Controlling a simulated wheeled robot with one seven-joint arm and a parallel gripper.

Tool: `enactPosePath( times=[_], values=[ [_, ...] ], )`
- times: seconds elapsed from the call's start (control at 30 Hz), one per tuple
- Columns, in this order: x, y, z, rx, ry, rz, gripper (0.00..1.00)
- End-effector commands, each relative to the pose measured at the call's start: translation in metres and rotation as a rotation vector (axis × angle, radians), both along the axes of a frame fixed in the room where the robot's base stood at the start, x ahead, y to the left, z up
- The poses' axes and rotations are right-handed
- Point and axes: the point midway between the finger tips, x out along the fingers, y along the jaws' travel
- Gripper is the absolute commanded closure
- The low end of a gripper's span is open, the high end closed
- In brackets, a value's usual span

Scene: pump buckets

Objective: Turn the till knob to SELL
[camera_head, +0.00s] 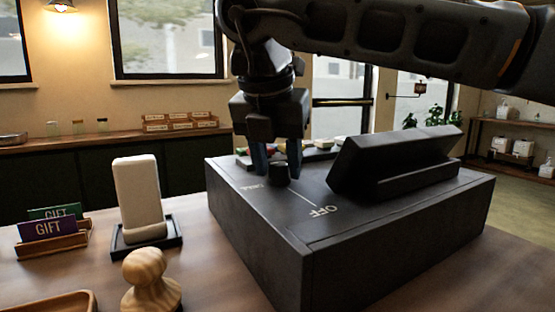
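The black till (262,229) stands on the wooden counter with a tilted dark screen (390,160) on its top. The small round black knob (279,173) sits on the till top, near its far left part. A white OFF label (323,211) with a thin line lies to the front right of the knob. A fainter white label (252,186) lies to its left, too small to read surely. My gripper (277,168) points down at the knob, its blue fingers apart, one on each side of it. Contact with the knob and the knob's pointing direction cannot be made out.
A white card reader (138,198) on a dark stand, a wooden knob-topped stamp (150,281) and a gift card holder (55,245) stand left of the till. A wooden tray (55,303) lies at the front left. Several small colored items sit behind the till.

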Motion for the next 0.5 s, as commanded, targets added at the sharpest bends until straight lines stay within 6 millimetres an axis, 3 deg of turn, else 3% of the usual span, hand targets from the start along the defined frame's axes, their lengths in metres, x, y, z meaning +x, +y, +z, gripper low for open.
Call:
enactPosePath(
  times=[0.17,0.5],
  values=[
    [-0.0001,0.0001,0.0002,0.000,0.000,0.001,0.39],
    [-0.0030,0.0009,0.0091,0.000,-0.002,0.001,0.39]
  ],
)
